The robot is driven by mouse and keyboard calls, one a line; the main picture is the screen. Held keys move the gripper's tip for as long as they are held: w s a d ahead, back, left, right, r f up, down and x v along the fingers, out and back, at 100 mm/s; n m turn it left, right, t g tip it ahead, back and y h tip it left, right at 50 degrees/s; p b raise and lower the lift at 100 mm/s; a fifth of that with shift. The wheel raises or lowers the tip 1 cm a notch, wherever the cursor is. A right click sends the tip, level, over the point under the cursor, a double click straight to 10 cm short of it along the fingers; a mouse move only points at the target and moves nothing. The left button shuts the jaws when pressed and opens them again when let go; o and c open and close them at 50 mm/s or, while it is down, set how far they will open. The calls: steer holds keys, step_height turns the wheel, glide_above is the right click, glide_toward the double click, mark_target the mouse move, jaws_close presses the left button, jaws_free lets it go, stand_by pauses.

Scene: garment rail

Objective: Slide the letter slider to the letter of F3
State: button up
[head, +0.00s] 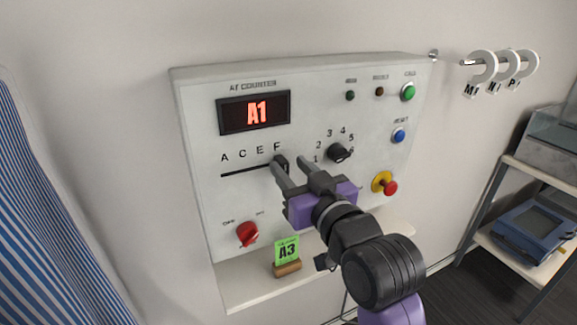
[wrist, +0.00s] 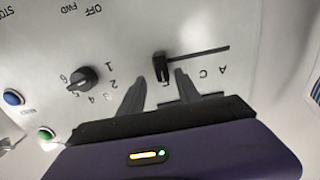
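The letter slider has a black knob (head: 282,161) at the right end of its slot (head: 245,171), just below the F of the row A, C, E, F. The knob also shows in the wrist view (wrist: 160,68). My gripper (head: 289,161) is at the panel with its fingers apart. In the wrist view my gripper (wrist: 158,79) has one finger on each side of the knob, with a gap to each. In the head view the left finger overlaps the knob; contact cannot be told. The red display (head: 257,113) reads A1.
A black number dial (head: 339,152) sits close right of my gripper. A red knob (head: 247,234), a red-and-yellow button (head: 388,186), a blue button (head: 398,135) and a green button (head: 408,91) are on the panel.

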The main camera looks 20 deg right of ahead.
steer(key=s, duration=0.6)
steer(key=shift+b, duration=0.4)
steer(key=shift+w, duration=0.1)
steer(key=s+f+g, duration=0.1)
steer(key=s+f, duration=0.6)
steer(key=s, duration=0.5)
steer(key=s+a+f+g, duration=0.1)
steer(key=s+f, duration=0.7)
steer(key=s, duration=0.3)
steer(key=s+a+f+g, duration=0.1)
steer(key=s+f, duration=0.7)
steer(key=s, duration=0.4)
steer(key=shift+s+f, duration=0.2)
steer(key=shift+s, duration=0.1)
stand_by(1.7)
